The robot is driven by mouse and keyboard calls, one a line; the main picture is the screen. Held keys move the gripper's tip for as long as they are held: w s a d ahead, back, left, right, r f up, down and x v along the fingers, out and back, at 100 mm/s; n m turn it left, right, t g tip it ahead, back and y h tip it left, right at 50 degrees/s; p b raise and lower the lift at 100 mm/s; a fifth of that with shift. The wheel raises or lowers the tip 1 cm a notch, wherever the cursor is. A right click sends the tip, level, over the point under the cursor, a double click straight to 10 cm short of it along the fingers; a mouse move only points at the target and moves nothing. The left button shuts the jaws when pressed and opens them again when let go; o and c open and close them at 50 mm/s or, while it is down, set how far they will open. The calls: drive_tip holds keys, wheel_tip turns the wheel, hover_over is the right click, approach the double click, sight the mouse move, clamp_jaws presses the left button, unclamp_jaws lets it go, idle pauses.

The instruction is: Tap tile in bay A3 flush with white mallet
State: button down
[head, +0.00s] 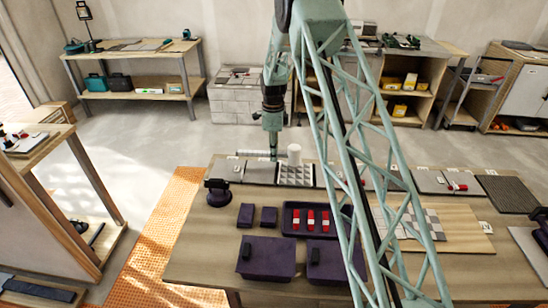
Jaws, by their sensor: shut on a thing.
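My gripper (273,156) points down over the back edge of the workbench, shut on the white mallet. The mallet's pale cylindrical head (294,154) is just right of the fingers; its handle is too small to make out clearly. The head appears over or at the back of a pale gridded piece (295,175) in the back row; I cannot tell whether it touches. Flat grey tiles (261,172) lie to the left of it in the same row. Bay labels are too small to read, so I cannot tell which is A3 or how high its tile sits.
My arm hides part of the bench (205,253). A dark tray (288,222) holds several red-and-white items, with purple boxes (266,258) in front. A dark purple tool (218,192) stands at the left. A checkered tile panel (425,224) lies at the right.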

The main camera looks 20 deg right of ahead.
drive_tip(key=shift+r+p, duration=0.35)
drive_tip(key=shift+r, duration=0.9)
drive_tip(key=shift+s+a+r, duration=0.1)
drive_tip(key=shift+a, duration=0.1)
